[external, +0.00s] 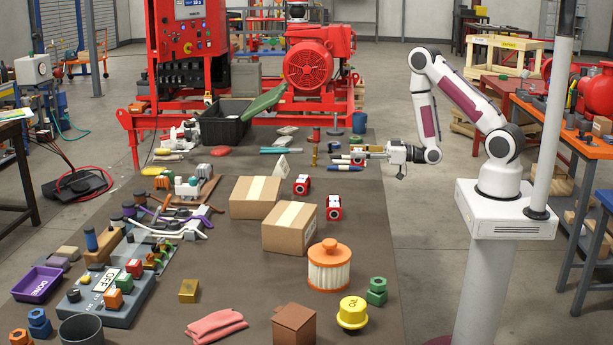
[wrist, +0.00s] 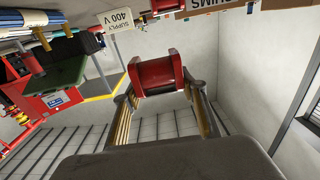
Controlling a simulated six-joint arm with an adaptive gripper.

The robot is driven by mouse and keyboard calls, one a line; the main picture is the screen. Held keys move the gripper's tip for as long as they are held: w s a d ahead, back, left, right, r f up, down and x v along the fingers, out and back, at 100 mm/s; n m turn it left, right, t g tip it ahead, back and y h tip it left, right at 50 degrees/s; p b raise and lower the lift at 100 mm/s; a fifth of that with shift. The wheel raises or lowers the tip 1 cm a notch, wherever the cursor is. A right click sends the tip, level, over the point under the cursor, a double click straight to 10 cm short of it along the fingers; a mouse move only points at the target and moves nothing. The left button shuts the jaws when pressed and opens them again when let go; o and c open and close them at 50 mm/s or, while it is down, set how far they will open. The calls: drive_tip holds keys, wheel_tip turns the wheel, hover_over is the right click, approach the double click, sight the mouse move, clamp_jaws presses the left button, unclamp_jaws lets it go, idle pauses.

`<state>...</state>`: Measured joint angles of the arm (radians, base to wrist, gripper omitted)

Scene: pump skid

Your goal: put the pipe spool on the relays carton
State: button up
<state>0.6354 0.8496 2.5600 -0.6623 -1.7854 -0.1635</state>
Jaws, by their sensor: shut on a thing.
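My gripper (external: 364,156) reaches left from the arm, low over the back right of the mat. In the wrist view my gripper (wrist: 160,88) is shut on a red spool-shaped piece with two flanges, the pipe spool (wrist: 158,74), held between the fingertips. In the external view the spool is small and hard to make out. Two brown cartons stand on the mat, left of and nearer than my gripper: a rear carton (external: 255,197) and a front carton (external: 289,228). Their lettering is too small to tell which is the relays carton. Both tops look clear, with pale tape.
Two red-and-white pieces, a rear one (external: 301,185) and a nearer one (external: 333,207), stand beside the cartons. An orange-capped filter (external: 329,267) stands in front. A small white sign (external: 282,165) stands behind the cartons. Clutter fills the left side; bare mat lies right of the cartons.

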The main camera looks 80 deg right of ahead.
drive_tip(key=w+a+r+n+g+y, duration=0.1)
drive_tip(key=w+a+r+n+y, duration=0.15)
drive_tip(key=a, duration=0.55)
drive_tip(key=w+a+r+n+y, duration=0.15)
drive_tip(key=w+a, duration=0.25)
drive_tip(key=a, duration=0.4)
drive_tip(key=w+a+r+n+g+y, duration=0.1)
drive_tip(key=w+a+y, duration=0.2)
drive_tip(key=a, duration=0.5)
wheel_tip(320, 180, up, 4)
hover_over(291, 213)
drive_tip(key=shift+r, duration=0.2)
drive_tip(key=shift+f, duration=0.1)
drive_tip(key=shift+f, duration=3)
drive_tip(key=shift+f, duration=0.1)
drive_tip(key=shift+f, duration=1.75)
